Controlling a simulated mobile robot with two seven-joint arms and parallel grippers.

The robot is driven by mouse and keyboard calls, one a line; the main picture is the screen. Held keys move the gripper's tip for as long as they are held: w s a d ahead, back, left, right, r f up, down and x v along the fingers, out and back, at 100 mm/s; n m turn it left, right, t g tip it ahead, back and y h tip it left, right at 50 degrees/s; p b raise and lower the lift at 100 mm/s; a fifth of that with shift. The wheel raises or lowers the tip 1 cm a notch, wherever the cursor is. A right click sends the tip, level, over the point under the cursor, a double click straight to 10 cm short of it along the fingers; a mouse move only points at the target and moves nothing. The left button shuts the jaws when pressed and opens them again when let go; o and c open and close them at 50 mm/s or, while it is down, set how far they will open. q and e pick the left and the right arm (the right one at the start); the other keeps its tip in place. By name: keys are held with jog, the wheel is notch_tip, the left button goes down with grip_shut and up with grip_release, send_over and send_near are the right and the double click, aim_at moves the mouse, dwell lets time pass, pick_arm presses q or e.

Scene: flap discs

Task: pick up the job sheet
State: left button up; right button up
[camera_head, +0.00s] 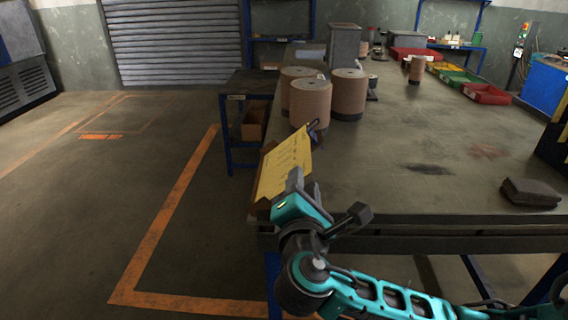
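The job sheet is a yellow page with faint dark writing (284,163), lying slanted on a brown backing at the left edge of the workbench (400,190). A dark clip (313,128) shows at its far end. My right gripper (295,182) is at the near right edge of the sheet, its grey finger overlapping it in the picture. The other finger is hidden, so I cannot tell whether the gripper is shut on the sheet. My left gripper is not in view.
Brown cylindrical stacks (311,103) stand just beyond the sheet. A dark folded cloth (530,192) lies at the right, and red (486,93) and green trays are farther back. The bench middle and left floor are clear.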

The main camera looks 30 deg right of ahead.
jog(key=x, duration=0.4)
jog(key=shift+d, duration=0.15)
jog(key=shift+c, duration=0.4)
grip_shut()
